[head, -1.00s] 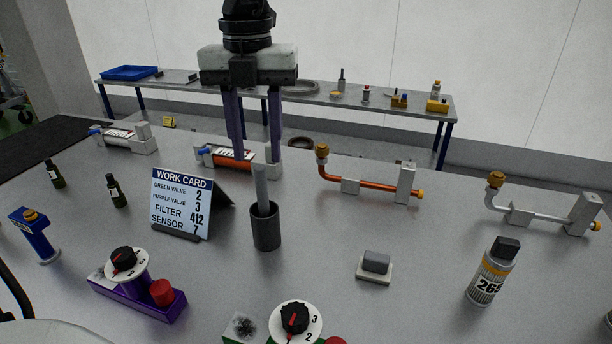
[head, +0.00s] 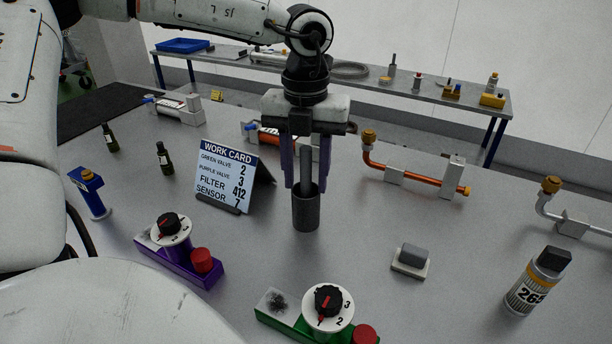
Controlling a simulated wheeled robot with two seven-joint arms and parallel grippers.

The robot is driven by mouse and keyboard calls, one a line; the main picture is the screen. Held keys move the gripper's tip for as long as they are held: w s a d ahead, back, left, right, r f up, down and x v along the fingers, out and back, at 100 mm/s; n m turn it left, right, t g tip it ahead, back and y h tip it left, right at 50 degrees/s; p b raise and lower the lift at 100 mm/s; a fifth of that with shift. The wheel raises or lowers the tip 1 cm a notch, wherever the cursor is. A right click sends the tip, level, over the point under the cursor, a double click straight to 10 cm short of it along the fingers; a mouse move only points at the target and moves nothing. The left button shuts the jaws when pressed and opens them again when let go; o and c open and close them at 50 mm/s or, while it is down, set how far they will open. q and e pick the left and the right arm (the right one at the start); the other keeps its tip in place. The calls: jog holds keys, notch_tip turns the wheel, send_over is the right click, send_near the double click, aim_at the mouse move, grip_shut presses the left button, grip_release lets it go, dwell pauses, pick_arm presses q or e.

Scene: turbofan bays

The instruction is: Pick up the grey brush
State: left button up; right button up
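The grey brush stands upright in a dark grey cup (head: 306,212), and only its plain grey handle (head: 306,170) shows above the rim; the brush end is hidden in the cup. My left gripper (head: 306,187) points straight down over the cup. Its two purple-grey fingers are open, one on each side of the handle in the picture, with a gap on both sides. The fingertips are close to the cup's rim; I cannot tell whether they touch it. My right gripper is not in view.
A work card (head: 226,178) stands just left of the cup. A green valve unit (head: 290,318) and a purple one (head: 180,262) are in front. A grey block on a pale pad (head: 411,260), a copper pipe (head: 415,178) and a labelled bottle (head: 538,282) are to the right.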

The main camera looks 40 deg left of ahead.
pick_arm(q)
grip_shut()
